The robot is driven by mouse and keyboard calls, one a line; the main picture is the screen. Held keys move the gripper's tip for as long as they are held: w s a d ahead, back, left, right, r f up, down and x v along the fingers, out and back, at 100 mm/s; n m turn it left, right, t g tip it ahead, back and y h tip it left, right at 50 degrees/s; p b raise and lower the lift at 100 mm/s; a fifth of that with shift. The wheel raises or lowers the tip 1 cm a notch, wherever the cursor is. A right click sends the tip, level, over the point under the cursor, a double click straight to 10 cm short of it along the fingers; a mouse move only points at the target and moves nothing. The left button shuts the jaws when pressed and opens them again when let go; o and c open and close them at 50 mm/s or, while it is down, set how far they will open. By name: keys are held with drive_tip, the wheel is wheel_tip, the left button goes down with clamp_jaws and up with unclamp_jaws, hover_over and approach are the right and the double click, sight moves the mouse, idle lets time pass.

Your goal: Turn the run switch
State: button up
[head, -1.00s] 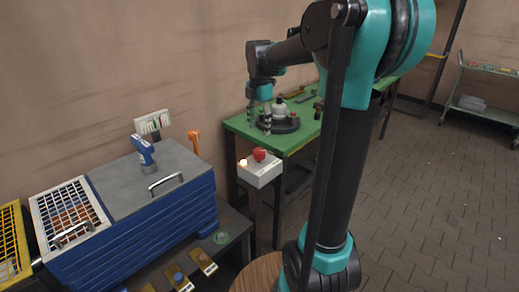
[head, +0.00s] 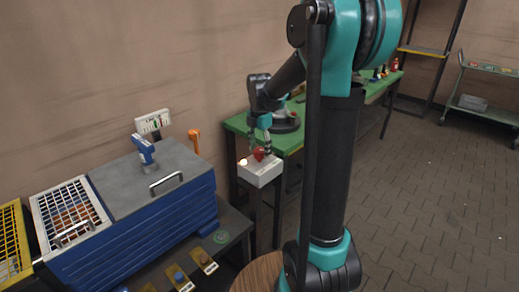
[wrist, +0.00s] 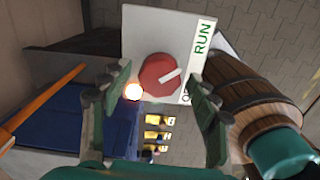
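The run switch is a red round knob (wrist: 160,75) with a white pointer line, on a pale box (head: 260,173) standing on a post. In the wrist view the pointer aims right, toward the label strip (wrist: 202,55). "RUN" reads at its upper part; a second label lower down is partly hidden by a finger. A small lamp (wrist: 133,91) glows beside the knob. My gripper (wrist: 160,77) is open, with one finger on each side of the knob in the picture. In the head view, my gripper (head: 261,149) is right above the box; contact cannot be told.
A green table (head: 292,138) stands just behind the box. A blue cabinet (head: 140,232) with a grey lid and a blue tool (head: 145,150) is at left. A wooden barrel (wrist: 250,88) is close on the right in the wrist view. Paved floor at right is open.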

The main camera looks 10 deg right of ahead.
drive_tip(key=c, duration=1.1)
drive_tip(key=shift+m, duration=0.4)
drive_tip(key=m, duration=0.3)
drive_tip(key=shift+m, duration=0.3)
drive_tip(key=m, duration=0.3)
drive_tip(key=shift+m, duration=0.4)
drive_tip(key=m, duration=0.4)
drive_tip(key=shift+m, duration=1.8)
